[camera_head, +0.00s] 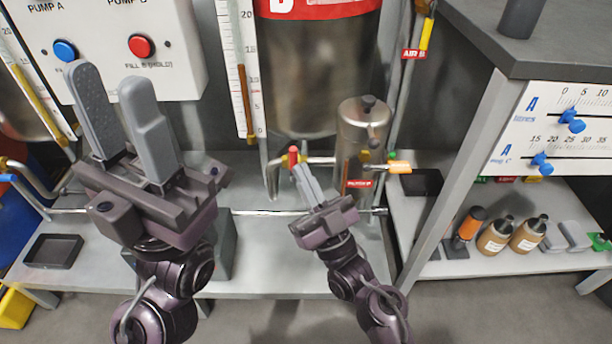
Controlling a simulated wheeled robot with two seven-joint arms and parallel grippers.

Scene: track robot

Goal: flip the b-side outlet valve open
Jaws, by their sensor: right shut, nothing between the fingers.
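Tank B (318,75), a steel cylinder with a red band, stands at the back centre. On the pipe below it, a small red-tipped valve handle (293,155) shows, likely the b-side outlet valve. Whether it is open or closed cannot be told. My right gripper (302,171) is shut and empty, its fingertips right at or just below the red handle; contact cannot be made out. My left gripper (112,88) is open and empty, raised in front of the pump panel at the left, well away from the valve. Its fingers stand apart.
A steel canister (362,135) stands just right of the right gripper, with an orange handle (400,168) beside it. A yellow handle (426,34) hangs above. The pump panel (180,60) has blue and red buttons. A shelf (520,262) with bottles is at right.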

